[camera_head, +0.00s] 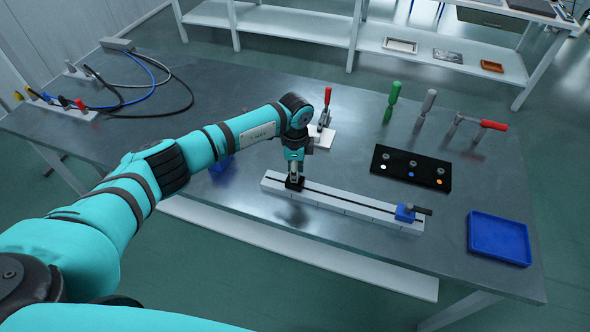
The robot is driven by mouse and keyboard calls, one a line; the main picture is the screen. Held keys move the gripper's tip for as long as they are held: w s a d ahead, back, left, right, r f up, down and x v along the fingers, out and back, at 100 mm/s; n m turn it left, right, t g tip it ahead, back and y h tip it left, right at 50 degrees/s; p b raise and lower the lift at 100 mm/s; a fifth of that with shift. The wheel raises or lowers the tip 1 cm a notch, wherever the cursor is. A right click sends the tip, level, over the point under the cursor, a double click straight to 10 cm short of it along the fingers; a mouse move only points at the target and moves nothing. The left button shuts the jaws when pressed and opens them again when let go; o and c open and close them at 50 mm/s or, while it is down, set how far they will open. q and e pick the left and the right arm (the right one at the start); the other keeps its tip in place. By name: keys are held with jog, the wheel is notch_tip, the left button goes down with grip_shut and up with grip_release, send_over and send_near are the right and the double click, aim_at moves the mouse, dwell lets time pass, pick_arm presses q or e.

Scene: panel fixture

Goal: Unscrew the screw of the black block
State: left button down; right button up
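My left gripper (295,179) points down at the left part of a pale rail (345,203) with a dark slot along its top. A small black block (295,184) seems to sit on the rail right at the fingertips. The gripper and arm cover most of it, and its screw cannot be made out. Whether the fingers are open or closed on anything is too small to tell. A blue block (404,213) with a dark handle sits at the rail's right end. My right gripper is not in view.
A blue tray (499,238) is at the right edge. A red-handled clamp (327,105) and green (393,95) and grey (428,101) handles stand behind. Cables lie far left.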

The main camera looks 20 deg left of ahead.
pick_arm(q)
jog(key=c, duration=1.1)
grip_release()
notch_tip(320, 180, up, 12)
